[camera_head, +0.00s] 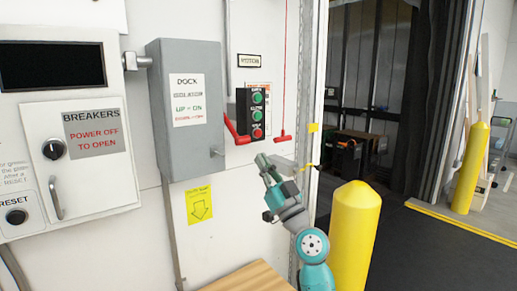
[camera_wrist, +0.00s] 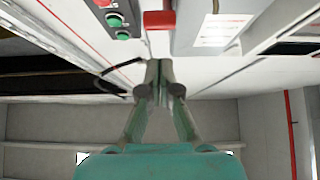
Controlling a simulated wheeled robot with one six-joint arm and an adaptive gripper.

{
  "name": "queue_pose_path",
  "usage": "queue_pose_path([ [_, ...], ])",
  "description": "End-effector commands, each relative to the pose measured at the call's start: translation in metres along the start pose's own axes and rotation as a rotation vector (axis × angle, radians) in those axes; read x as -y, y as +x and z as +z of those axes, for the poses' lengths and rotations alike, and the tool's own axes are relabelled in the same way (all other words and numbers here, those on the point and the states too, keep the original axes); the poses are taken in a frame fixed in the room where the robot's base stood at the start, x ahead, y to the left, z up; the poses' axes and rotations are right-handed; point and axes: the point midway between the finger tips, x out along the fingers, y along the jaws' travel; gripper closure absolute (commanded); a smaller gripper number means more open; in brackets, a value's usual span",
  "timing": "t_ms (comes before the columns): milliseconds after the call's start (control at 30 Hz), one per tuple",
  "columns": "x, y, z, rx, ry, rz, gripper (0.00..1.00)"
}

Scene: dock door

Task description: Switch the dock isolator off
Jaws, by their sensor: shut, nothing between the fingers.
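The dock isolator is a grey box (camera_head: 187,110) on the white wall, with a label reading UP = ON. Its red lever (camera_head: 236,132) sticks out at the right side and slopes down to a red grip. My gripper (camera_head: 263,161) is shut and empty, just below and to the right of the lever in the head view. In the wrist view the red grip (camera_wrist: 159,20) shows beyond the shut fingertips (camera_wrist: 159,66), with a gap in the picture. I cannot tell whether they touch. The box (camera_wrist: 205,40) shows beside it.
A push-button station (camera_head: 258,112) with green and red buttons is right of the lever. A red pull cord (camera_head: 284,90) hangs beside it. The breaker cabinet (camera_head: 75,150) is at the left. A yellow bollard (camera_head: 354,235) stands at the right and a wooden top (camera_head: 250,279) lies below.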

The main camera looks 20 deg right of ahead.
Motion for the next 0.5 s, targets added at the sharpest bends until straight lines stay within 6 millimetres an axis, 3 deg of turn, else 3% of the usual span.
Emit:
queue_pose_path([
  [200, 0.0, -0.018, 0.008, 0.0, 0.001, 0.0, 1.0],
  [500, 0.0, -0.02, 0.009, -0.001, -0.001, 0.0, 1.0],
])
